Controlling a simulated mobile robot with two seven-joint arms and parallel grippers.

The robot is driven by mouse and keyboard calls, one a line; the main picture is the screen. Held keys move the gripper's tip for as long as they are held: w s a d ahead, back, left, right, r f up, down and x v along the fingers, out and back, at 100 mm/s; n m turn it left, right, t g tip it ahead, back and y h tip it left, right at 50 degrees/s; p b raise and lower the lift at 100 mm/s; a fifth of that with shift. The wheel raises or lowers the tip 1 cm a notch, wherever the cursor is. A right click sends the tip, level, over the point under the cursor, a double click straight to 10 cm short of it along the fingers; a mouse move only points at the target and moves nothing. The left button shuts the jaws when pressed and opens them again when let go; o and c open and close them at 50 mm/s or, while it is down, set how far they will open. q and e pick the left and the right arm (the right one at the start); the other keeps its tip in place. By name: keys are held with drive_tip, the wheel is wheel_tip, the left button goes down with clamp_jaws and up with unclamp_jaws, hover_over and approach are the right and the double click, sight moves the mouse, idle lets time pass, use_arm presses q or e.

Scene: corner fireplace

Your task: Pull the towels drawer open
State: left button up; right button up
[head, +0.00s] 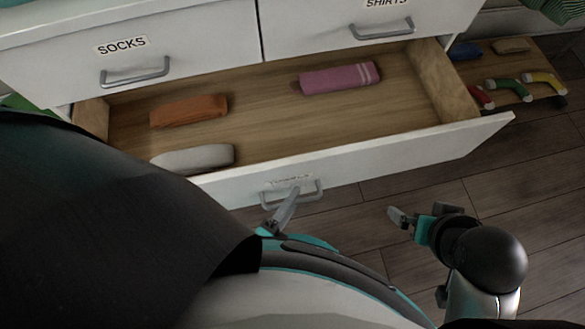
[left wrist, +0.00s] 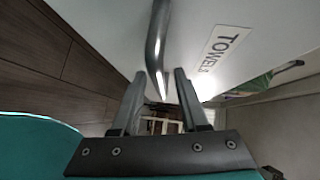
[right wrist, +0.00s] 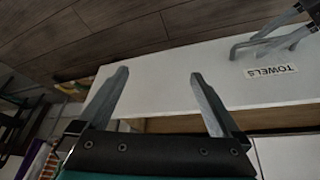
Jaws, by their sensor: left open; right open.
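The towels drawer (head: 340,160) is pulled out below the socks and shirts drawers, its wooden inside in full view. It holds an orange towel (head: 188,110), a grey-white towel (head: 193,158) and a pink towel (head: 340,77). Its bar handle (head: 305,194) is on the white front; the TOWELS label shows in the left wrist view (left wrist: 224,48). My left gripper (head: 284,211) is open at the handle. In the left wrist view the handle bar (left wrist: 155,45) runs between its fingers (left wrist: 159,76). My right gripper (head: 420,212) is open and empty, apart from the drawer front.
The socks drawer (head: 190,60) and shirts drawer (head: 335,22) above are shut. A low wooden shelf (head: 510,65) with coloured items stands at the right. Bare dark plank floor (head: 520,200) lies in front of the drawer. My own dark body covers the lower left.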

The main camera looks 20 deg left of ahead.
use_arm(q)
drive_tip(key=p+v, duration=0.1)
drive_tip(key=v, duration=1.4)
use_arm(e)
wheel_tip(320, 180, down, 2)
drive_tip(key=shift+w+f, duration=0.1)
drive_tip(key=shift+w, duration=0.05)
use_arm(q)
drive_tip(key=shift+s, duration=0.15)
